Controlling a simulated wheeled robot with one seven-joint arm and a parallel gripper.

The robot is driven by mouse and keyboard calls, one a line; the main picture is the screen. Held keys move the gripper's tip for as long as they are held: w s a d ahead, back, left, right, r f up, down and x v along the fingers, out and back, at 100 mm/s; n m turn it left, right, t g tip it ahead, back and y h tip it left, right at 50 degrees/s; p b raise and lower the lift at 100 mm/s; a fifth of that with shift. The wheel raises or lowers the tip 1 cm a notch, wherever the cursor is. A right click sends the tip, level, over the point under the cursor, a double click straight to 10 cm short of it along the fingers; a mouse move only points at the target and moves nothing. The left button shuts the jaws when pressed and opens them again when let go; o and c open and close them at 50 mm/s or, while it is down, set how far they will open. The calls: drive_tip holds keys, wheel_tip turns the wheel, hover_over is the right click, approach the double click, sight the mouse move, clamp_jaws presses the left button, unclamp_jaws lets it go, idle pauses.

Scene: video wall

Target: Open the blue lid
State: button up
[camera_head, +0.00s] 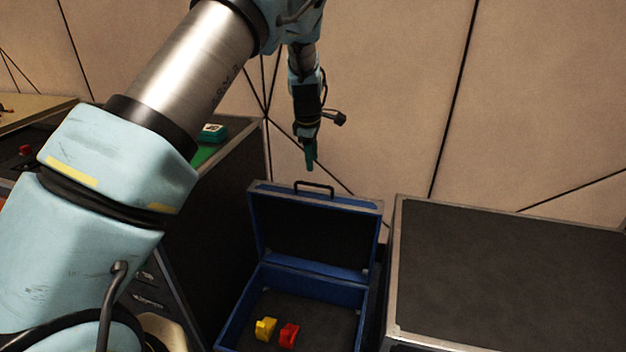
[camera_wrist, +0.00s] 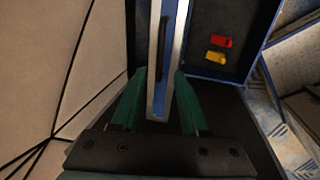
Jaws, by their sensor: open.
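The blue lid (camera_head: 312,228) stands raised, roughly upright, at the back edge of the blue case (camera_head: 240,312), with its dark inner side showing. A black handle (camera_head: 314,188) is on its top edge. In the wrist view the lid (camera_wrist: 160,100) is seen nearly edge-on, with the handle (camera_wrist: 161,50) along its left side. My gripper (camera_head: 310,166) points down just above the lid's top edge in the head view. In the wrist view its green fingers (camera_wrist: 158,75) are apart, with the lid's edge showing between them. I cannot tell whether either finger touches it.
A yellow block (camera_head: 265,329) and a red block (camera_head: 289,335) lie inside the case. A dark metal-edged case (camera_head: 510,270) stands close at the right. A dark cabinet (camera_head: 228,210) stands at the left. A panelled wall (camera_head: 400,80) is behind.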

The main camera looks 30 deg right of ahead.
sight(313, 185)
drive_tip(key=x, duration=0.8)
drive_tip(key=shift+f+p, duration=0.3)
drive_tip(key=shift+f, duration=0.1)
drive_tip(key=shift+c, duration=0.3)
clamp_jaws()
idle(0.6)
